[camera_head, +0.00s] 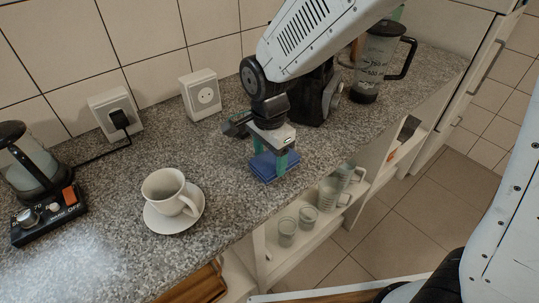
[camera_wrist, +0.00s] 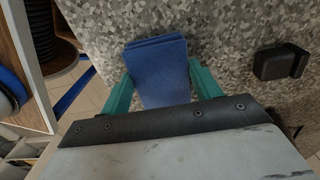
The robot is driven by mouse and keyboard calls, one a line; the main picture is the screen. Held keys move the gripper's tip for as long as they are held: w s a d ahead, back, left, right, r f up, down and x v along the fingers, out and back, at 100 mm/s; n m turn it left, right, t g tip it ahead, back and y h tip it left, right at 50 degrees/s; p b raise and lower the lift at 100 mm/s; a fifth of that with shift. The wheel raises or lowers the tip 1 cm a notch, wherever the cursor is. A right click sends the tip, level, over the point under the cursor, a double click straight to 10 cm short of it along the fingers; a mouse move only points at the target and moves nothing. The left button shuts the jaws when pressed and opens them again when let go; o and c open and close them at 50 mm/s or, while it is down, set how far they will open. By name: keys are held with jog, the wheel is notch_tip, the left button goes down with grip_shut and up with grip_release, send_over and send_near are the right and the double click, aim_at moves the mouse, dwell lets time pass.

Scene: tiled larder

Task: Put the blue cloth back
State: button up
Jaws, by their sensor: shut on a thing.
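The blue cloth (camera_head: 268,168) is a folded, flat rectangle at the front edge of the speckled stone counter (camera_head: 235,180). My gripper (camera_head: 270,156) reaches down over it, with its teal fingers on either side of the cloth. In the wrist view the cloth (camera_wrist: 158,68) lies between the two teal fingers (camera_wrist: 161,88), which are shut on its sides. Its near end is hidden behind the gripper body. I cannot tell whether the cloth touches the counter or is held slightly above it.
A white cup (camera_head: 163,188) stands on a saucer (camera_head: 160,222) to the left. A kettle (camera_head: 30,165) sits on its base at far left. A blender jug (camera_head: 376,62) stands behind right. Glasses (camera_head: 309,217) stand on a shelf below. Wall sockets (camera_head: 201,93) line the back.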

aim_at(269, 161)
jog(key=o, duration=0.9)
jog(key=shift+f, duration=0.1)
notch_tip(269, 161, up, 12)
jog(key=shift+r, duration=0.1)
jog(key=s+d+r+n, duration=0.2)
jog(key=s+d+n, duration=0.15)
jog(key=d, duration=0.35)
jog(key=s+d+r+n, duration=0.2)
jog(key=s+d+r, duration=0.15)
jog(key=d, duration=0.35)
jog(key=s+d+n, duration=0.2)
jog(key=s, duration=0.2)
jog(key=s+d+f+n, duration=0.1)
jog(key=s+d, duration=0.2)
jog(key=s, duration=0.1)
jog(key=s+d+f+n+t, duration=0.1)
jog(key=s+d+n, duration=0.1)
jog(key=s+d, duration=0.1)
jog(key=shift+s+n, duration=0.35)
jog(key=shift+s, duration=0.05)
